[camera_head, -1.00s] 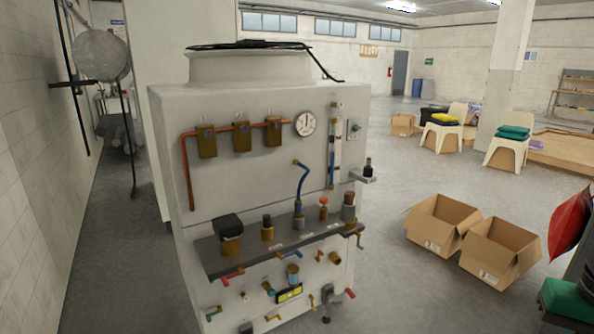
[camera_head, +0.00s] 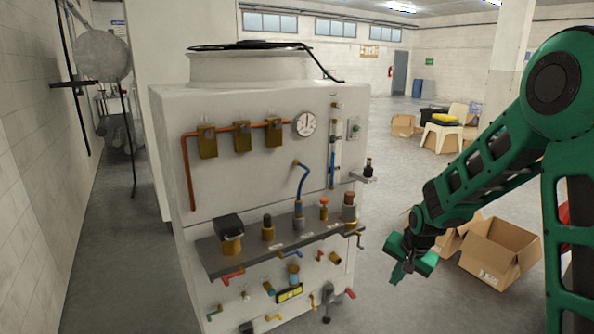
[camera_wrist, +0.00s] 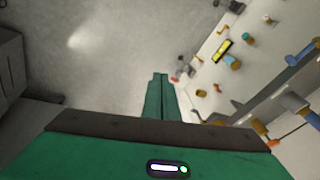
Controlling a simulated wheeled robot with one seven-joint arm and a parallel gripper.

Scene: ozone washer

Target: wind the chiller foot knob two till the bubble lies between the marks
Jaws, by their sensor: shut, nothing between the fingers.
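The white chiller cabinet (camera_head: 265,185) stands in the middle of the head view. A yellow level vial (camera_head: 289,292) sits low on its front and also shows in the wrist view (camera_wrist: 223,50); its bubble and marks are too small to read. A dark foot knob (camera_head: 327,318) is at the cabinet's lower right, and another dark knob (camera_head: 246,328) is at the lower left. I cannot tell which is number two. My gripper (camera_head: 398,280) is right of the cabinet, apart from it, pointing down. In the wrist view its fingers (camera_wrist: 158,78) are together and empty.
Several coloured valve handles and a dark shelf (camera_head: 285,247) stick out from the cabinet front. An open cardboard box (camera_head: 500,255) stands on the floor behind my arm. A small bracket with a bottle (camera_head: 367,172) juts out at the right side.

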